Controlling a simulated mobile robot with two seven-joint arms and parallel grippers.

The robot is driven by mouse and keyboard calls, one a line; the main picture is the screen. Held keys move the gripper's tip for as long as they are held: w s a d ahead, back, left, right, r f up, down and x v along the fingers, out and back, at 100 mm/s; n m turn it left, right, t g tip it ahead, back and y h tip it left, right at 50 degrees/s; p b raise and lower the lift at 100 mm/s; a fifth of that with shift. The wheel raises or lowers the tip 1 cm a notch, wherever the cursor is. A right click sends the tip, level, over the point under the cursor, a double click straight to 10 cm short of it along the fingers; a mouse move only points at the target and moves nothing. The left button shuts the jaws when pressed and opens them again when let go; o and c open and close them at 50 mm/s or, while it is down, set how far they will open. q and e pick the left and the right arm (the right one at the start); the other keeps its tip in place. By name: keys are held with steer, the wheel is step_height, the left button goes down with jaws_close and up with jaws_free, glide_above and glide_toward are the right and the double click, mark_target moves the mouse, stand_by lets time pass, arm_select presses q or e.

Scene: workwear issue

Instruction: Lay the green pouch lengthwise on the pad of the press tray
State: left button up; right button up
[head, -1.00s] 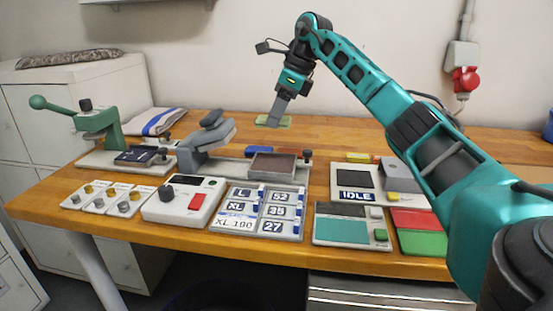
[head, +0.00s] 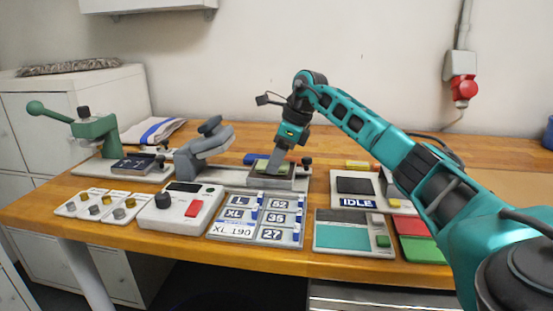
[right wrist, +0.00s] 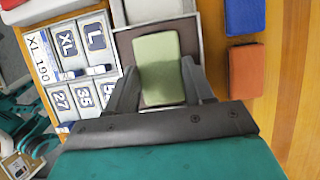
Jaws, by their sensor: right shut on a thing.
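The green pouch (right wrist: 158,68) is between the fingers of my right gripper (right wrist: 158,92) in the right wrist view. Its long side runs away from the gripper there. In the head view the right gripper (head: 273,170) points down over the press tray (head: 292,183), and only slivers of the pouch (head: 261,165) show. The tray's dark brownish pad (right wrist: 124,42) shows around the pouch in the right wrist view. Whether the pouch touches the pad or hovers just above it, I cannot tell. My left gripper is not in view.
The grey press head (head: 205,143) stands raised left of the tray. A size-label board (head: 258,218) lies in front. A blue block (right wrist: 244,15) and an orange-brown block (right wrist: 245,72) lie beside the tray. The device marked IDLE (head: 357,203) stands to the right.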

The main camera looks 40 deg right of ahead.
steer(key=o, duration=1.1)
steer(key=shift+f, duration=0.1)
arm_select(q)
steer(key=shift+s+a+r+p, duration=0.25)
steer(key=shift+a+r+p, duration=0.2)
steer(key=shift+p, duration=0.7)
arm_select(e)
steer(key=v, duration=1.2)
steer(key=shift+w, duration=0.1)
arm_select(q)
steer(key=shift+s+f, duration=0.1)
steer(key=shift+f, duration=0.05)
